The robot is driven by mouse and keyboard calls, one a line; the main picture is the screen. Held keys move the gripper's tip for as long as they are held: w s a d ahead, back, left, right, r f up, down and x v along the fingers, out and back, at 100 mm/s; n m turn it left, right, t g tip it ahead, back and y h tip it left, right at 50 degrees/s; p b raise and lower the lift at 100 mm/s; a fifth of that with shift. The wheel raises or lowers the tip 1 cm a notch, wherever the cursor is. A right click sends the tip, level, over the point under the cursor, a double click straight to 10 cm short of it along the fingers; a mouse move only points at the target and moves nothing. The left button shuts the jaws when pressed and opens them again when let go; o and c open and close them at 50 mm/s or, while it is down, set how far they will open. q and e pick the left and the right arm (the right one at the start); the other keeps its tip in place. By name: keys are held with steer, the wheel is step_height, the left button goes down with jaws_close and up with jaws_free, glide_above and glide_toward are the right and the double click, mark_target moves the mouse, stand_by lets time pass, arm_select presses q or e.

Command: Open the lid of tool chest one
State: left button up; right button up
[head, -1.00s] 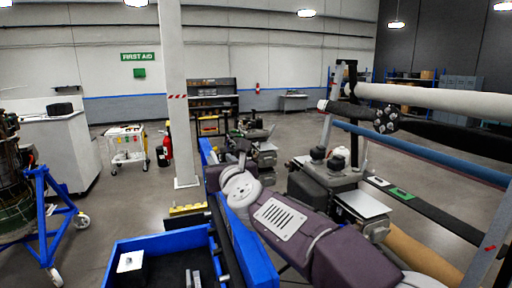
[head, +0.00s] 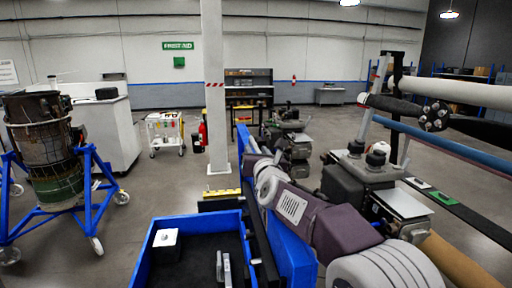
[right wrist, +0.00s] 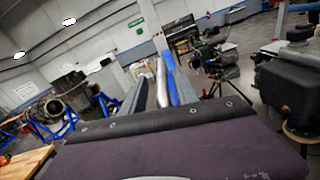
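A blue open-topped chest (head: 146,250) with a dark inside stands at the bottom of the head view. I cannot read a number on it. A tall blue panel (head: 292,252) with a dark inner face stands upright along its right side and looks like its raised lid. My right arm reaches over this panel, with the right gripper (head: 259,154) near its far upper end. The right wrist view shows a blue strip (right wrist: 181,88) close by the grey fingers (right wrist: 152,90). Whether they touch or grip it is unclear. My left gripper is not in view.
A white block (head: 166,238) and a grey part (head: 223,266) lie in the chest. A blue stand with a turbine (head: 50,150) is at left. A white pillar (head: 214,90) and a tool cart (head: 165,132) stand beyond. Machinery (head: 365,180) crowds the right.

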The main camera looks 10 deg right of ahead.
steer(key=shift+w, duration=0.3)
steer(key=shift+d, duration=0.3)
steer(key=shift+a, duration=0.1)
jaws_close()
stand_by(0.9)
